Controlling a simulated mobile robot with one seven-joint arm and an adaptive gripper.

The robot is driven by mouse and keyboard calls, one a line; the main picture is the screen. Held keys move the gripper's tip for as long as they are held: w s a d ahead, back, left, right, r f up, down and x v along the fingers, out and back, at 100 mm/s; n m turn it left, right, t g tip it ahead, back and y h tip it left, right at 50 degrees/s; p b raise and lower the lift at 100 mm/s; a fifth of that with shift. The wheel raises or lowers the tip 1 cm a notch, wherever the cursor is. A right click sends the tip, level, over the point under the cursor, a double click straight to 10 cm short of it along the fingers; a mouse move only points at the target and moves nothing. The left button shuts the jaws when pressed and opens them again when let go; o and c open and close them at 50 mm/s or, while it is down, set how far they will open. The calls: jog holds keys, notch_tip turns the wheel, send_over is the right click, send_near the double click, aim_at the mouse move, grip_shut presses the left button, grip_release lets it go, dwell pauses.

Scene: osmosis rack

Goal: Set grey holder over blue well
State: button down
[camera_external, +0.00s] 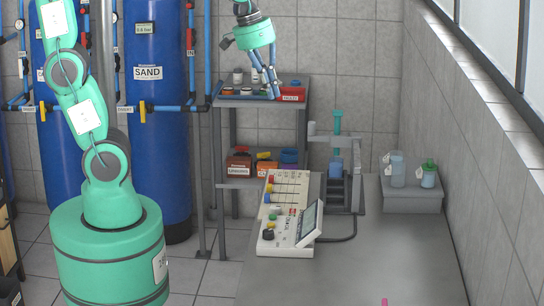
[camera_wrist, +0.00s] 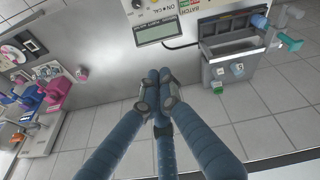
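A grey stand (camera_external: 345,190) with a teal plunger (camera_external: 337,122) and a light grey crossbar (camera_external: 327,137) stands on the bench. A blue cup-like part (camera_external: 336,167), possibly the blue well, sits low in it. The crossbar may be the grey holder; I cannot tell for sure. In the wrist view, a grey box-like unit (camera_wrist: 228,52) with blue and teal parts shows at the upper right. My gripper (camera_external: 274,92) hangs over the small shelf, left of and above the stand. In the wrist view its blue fingers (camera_wrist: 159,76) come together, with nothing visible between them.
A control box with a screen (camera_external: 290,235) stands in front of the stand. A grey tray (camera_external: 410,204) with two bottles is to the right. A shelf (camera_external: 250,102) with a red bin and small jars lies under my gripper. The near bench (camera_external: 370,265) is mostly clear.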

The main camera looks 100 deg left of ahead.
jog(key=w+a+n+g+h+p, duration=0.1)
jog(key=w+a+n+p, duration=0.4)
jog(key=a, duration=0.8)
jog(key=w+a+n+g+h+p, duration=0.1)
jog(key=w+a+n+p, duration=0.35)
jog(key=a, duration=0.95)
jog(key=s+a+f+n+p, duration=0.1)
jog(key=a+f+n+p, duration=0.1)
jog(key=a, duration=0.7)
jog(key=s+a+f+n+h+p, duration=0.1)
jog(key=a+f+n+p, duration=0.1)
jog(key=a+f+p, duration=0.2)
jog(key=s+a+f+n+h+p, duration=0.1)
jog(key=s+a+f+n+p, duration=0.1)
jog(key=a+f, duration=0.6)
jog(key=a+p, duration=0.1)
jog(key=a, duration=0.5)
jog(key=shift+a, duration=0.15)
jog(key=shift+f, duration=0.15)
jog(key=w+d+f+p, duration=0.2)
jog(key=d+f, duration=0.5)
jog(key=f, duration=0.2)
jog(key=shift+d, duration=0.3)
